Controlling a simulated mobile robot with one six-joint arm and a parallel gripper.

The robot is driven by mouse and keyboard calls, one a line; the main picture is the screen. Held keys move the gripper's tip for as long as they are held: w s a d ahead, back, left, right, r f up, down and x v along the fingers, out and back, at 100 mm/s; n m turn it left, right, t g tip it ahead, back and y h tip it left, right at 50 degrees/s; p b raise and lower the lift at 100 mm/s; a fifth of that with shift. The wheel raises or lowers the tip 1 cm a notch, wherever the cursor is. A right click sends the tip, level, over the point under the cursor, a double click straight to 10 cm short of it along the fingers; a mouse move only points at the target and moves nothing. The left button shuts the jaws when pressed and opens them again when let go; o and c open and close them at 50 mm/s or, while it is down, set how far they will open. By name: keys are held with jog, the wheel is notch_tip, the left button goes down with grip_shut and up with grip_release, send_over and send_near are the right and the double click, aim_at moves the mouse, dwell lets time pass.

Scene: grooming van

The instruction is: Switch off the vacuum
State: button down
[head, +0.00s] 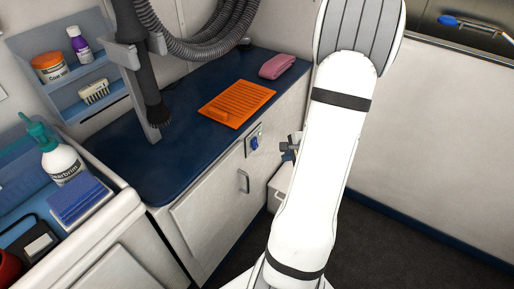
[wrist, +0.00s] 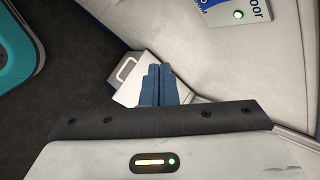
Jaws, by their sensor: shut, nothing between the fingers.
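The vacuum's grey ribbed hose (head: 205,35) loops above the counter, and its dark nozzle (head: 152,105) hangs in a grey holder. A small plate with a blue switch (head: 255,143) is on the front of the cabinet below the counter. The wrist view shows a plate (wrist: 237,14) at the upper right, with a green light, a blue part and cut-off lettering. The switch's position cannot be read. My gripper (head: 290,148) is just right of the switch in the head view, partly hidden by my arm. Its blue fingers (wrist: 158,85) are together and empty, apart from the plate.
A white box (wrist: 128,76) is low beside the cabinet, behind my fingers. An orange mat (head: 237,102) and a folded pink towel (head: 277,66) lie on the blue counter. A cabinet handle (head: 244,181) sticks out below the switch. Dark floor is clear at right.

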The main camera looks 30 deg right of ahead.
aim_at(255, 144)
jog(key=w+a+f, duration=0.1)
jog(key=w+a, duration=0.2)
jog(key=w, duration=0.4)
jog(key=shift+w+f, duration=0.15)
jog(key=shift+w, duration=0.1)
jog(key=shift+w+a+b, duration=0.1)
jog(key=shift+a+b, duration=0.05)
jog(key=shift+b, duration=0.25)
dwell(1.5)
jog(key=shift+w+a, duration=0.1)
jog(key=shift+w, duration=0.2)
jog(key=shift+w+a+f+b, duration=0.1)
jog(key=shift+w+a+b, duration=0.05)
jog(key=shift+w+b, duration=0.25)
dwell(0.5)
jog(key=shift+s, duration=0.15)
jog(key=shift+s+d, duration=0.3)
jog(key=shift+s, duration=0.4)
